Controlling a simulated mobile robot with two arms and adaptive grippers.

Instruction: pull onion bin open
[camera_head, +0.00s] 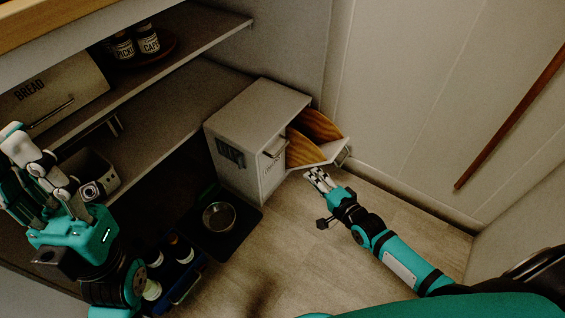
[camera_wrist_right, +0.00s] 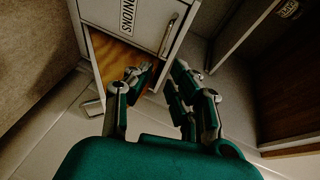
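The onion bin's front (camera_head: 272,177), labelled ONIONS, is on a pale cabinet (camera_head: 245,115). The front carries a metal bar handle (camera_head: 274,148) and looks flush with the cabinet. The front (camera_wrist_right: 145,12) and its handle (camera_wrist_right: 169,35) also show in the right wrist view. My right gripper (camera_head: 318,178) is just in front of the cabinet, apart from the handle. In the right wrist view my right gripper (camera_wrist_right: 163,70) has a gap between its fingers and holds nothing. My left gripper (camera_head: 22,150) is at the left; its finger gap is unclear.
Beside the onion front, another bin with a wooden interior (camera_head: 318,124) stands open, close to my right fingers. A metal bowl (camera_head: 219,216) on a dark mat and a blue crate (camera_head: 186,292) with bottles are nearer. The floor (camera_head: 300,245) around my right forearm is clear.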

